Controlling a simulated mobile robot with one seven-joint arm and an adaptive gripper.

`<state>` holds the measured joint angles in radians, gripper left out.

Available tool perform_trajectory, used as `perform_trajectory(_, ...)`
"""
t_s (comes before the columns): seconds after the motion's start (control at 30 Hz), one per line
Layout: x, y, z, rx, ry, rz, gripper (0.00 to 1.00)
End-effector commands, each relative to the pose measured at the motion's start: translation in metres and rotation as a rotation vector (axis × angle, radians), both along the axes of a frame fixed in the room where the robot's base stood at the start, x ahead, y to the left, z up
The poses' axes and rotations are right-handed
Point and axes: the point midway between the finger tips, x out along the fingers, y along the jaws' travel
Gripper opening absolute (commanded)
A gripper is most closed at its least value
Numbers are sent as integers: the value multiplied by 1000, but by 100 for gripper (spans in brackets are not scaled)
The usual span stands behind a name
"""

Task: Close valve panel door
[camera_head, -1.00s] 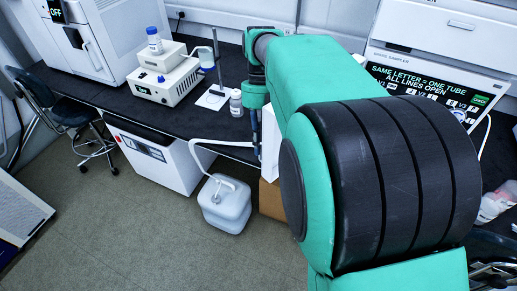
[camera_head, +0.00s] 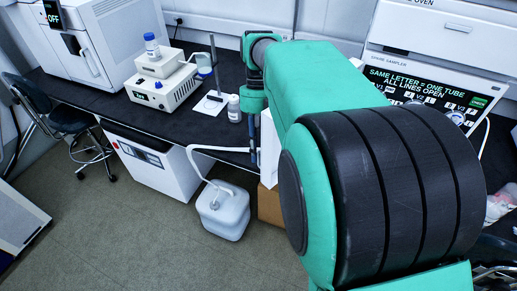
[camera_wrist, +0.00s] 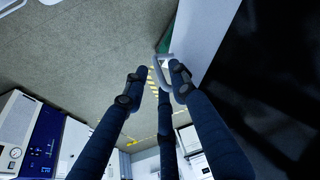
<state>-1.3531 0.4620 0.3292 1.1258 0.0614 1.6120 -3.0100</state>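A white panel (camera_wrist: 205,35) with a pale grey bar handle (camera_wrist: 163,72) shows in the wrist view; it looks like the door, but I cannot tell for sure. My gripper (camera_wrist: 157,79) has its dark fingers spread apart. The handle lies close to the right fingertip, partly in the gap; I cannot tell if they touch. In the head view my gripper (camera_head: 254,140) hangs at the bench's front edge, beside a white upright panel (camera_head: 268,150). The black valve panel (camera_head: 425,95) with the text "ALL LINES OPEN" is on the sampler, partly hidden by my arm.
A white jug (camera_head: 223,213) with a hose stands on the floor, beside a brown box (camera_head: 270,205). A small bottle (camera_head: 234,108) and a stirrer unit (camera_head: 165,88) stand on the black bench (camera_head: 105,98). A chair (camera_head: 60,115) is at left.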

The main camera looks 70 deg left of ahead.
Motion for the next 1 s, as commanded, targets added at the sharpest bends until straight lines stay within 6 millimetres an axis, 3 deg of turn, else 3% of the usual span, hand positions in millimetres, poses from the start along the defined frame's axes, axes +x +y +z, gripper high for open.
perform_trajectory(0.37, 2, 7, 17, 1, 1, 0, 26)
perform_trajectory(1.0, 16, 40, 102, 1, 0, 0, 26)
